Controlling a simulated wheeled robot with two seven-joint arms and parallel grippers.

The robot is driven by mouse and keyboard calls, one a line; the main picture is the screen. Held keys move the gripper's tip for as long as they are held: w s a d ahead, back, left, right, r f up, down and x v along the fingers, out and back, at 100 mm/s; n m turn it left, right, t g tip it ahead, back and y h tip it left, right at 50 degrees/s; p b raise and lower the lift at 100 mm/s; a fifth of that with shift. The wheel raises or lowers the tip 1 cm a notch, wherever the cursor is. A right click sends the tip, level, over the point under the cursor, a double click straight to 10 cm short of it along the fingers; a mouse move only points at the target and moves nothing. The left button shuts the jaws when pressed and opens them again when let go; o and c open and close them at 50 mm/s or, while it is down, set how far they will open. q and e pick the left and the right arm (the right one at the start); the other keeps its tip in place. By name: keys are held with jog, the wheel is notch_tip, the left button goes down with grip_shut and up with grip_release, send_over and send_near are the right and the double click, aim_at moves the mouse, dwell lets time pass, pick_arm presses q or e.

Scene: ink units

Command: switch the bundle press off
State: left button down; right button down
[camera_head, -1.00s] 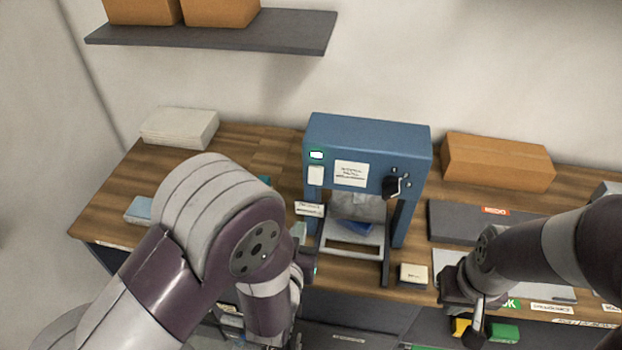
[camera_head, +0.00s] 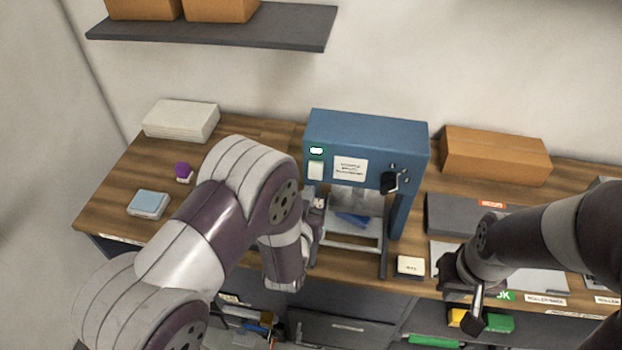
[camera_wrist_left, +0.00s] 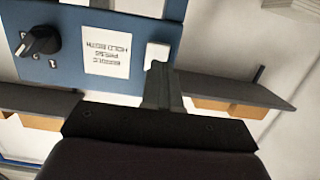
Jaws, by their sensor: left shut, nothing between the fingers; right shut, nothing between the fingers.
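The bundle press (camera_head: 368,131) is a blue frame standing on the wooden bench. A blue item (camera_head: 352,219) lies inside the press. My left gripper (camera_head: 319,201) is shut and empty, just below the white switch. In the left wrist view the press appears upside down; my shut fingers (camera_wrist_left: 161,85) are close to the switch (camera_wrist_left: 157,54); I cannot tell whether they touch. My right gripper (camera_head: 475,317) is shut and empty at the bench front.
A brown box (camera_head: 495,156) and a dark grey tray (camera_head: 450,214) are right of the press. A small cream block (camera_head: 411,266) lies by its right foot. White stacked paper (camera_head: 181,120), a purple-topped item (camera_head: 183,172) and a blue pad (camera_head: 148,204) lie left. A shelf (camera_head: 215,31) hangs above.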

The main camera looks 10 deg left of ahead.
aim_at(313, 176)
pick_arm(q)
jog(key=w, duration=0.2)
jog(key=w+p, duration=0.1)
jog(key=shift+w+f, duration=0.25)
jog(key=shift+w, duration=0.1)
jog(key=shift+w+f, duration=0.2)
jog(key=shift+w, duration=0.2)
